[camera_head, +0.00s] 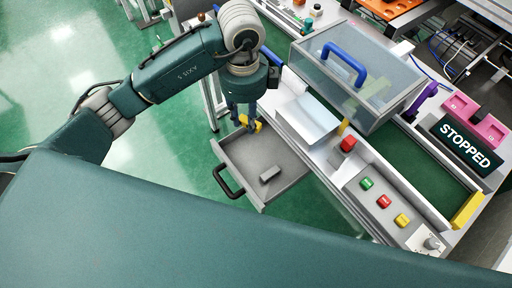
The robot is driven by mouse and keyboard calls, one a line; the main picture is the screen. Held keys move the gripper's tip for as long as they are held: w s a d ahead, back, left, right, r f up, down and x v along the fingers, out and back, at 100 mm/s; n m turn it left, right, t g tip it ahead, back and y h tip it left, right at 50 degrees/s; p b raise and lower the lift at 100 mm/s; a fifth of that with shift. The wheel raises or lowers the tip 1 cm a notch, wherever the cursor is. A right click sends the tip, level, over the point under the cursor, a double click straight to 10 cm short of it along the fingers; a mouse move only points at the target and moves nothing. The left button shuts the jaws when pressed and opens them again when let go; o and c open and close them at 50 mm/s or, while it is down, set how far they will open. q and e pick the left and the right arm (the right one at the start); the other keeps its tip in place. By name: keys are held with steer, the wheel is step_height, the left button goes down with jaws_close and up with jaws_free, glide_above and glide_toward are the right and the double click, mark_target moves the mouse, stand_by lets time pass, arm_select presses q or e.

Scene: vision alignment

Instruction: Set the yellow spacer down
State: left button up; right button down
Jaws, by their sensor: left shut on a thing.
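The yellow spacer (257,126) shows in the head view at the tips of my left gripper (246,122). The gripper points down and is shut on the spacer, with its fingers hiding part of it. They are over the back left corner of an open grey drawer (237,156). I cannot tell whether the spacer touches the drawer. My right gripper is not in view.
A small grey block (270,174) lies in the drawer, whose black handle (228,182) faces left. A clear-lidded box (358,75) with a blue handle stands on the workbench. A panel holds green, red and yellow buttons (384,201). A sign reads STOPPED (466,145).

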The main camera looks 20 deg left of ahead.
arm_select(q)
glide_above(248, 153)
step_height(248, 153, down, 10)
steer(key=shift+r+p, duration=0.1)
steer(key=shift+p, duration=0.2)
step_height(248, 153, down, 5)
steer(key=shift+f, duration=0.1)
steer(key=shift+f, duration=0.2)
steer(key=o, duration=0.9)
steer(key=shift+r, duration=0.15)
